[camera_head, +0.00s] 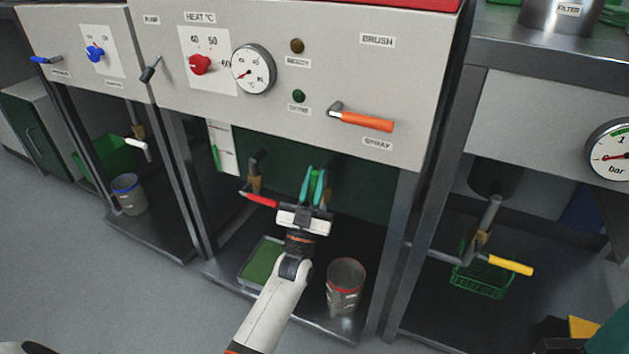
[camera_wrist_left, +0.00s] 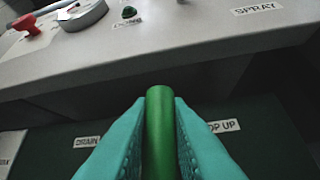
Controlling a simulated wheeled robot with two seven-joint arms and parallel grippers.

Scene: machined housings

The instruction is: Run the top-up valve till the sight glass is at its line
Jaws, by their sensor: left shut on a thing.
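My left gripper (camera_head: 315,187) reaches under the middle cabinet panel. Its teal fingers are shut on a green handle (camera_wrist_left: 160,130), seen in the left wrist view as an upright cylinder between the finger pads. A "TOP UP" label (camera_wrist_left: 224,126) is partly hidden behind the right finger, and a "DRAIN" label (camera_wrist_left: 87,142) is at left. The sight glass (camera_head: 224,139) is a pale strip left of the gripper with a green column in its lower part. Its line is too small to make out. A red-handled lever (camera_head: 261,200) is just left of the gripper. My right gripper is not in view.
Above are a red heat knob (camera_head: 200,65), a round gauge (camera_head: 252,69) and the orange spray handle (camera_head: 366,121). Below stand a green-filled tray (camera_head: 262,262) and a metal can (camera_head: 346,285). A yellow-handled lever (camera_head: 510,265) is at right.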

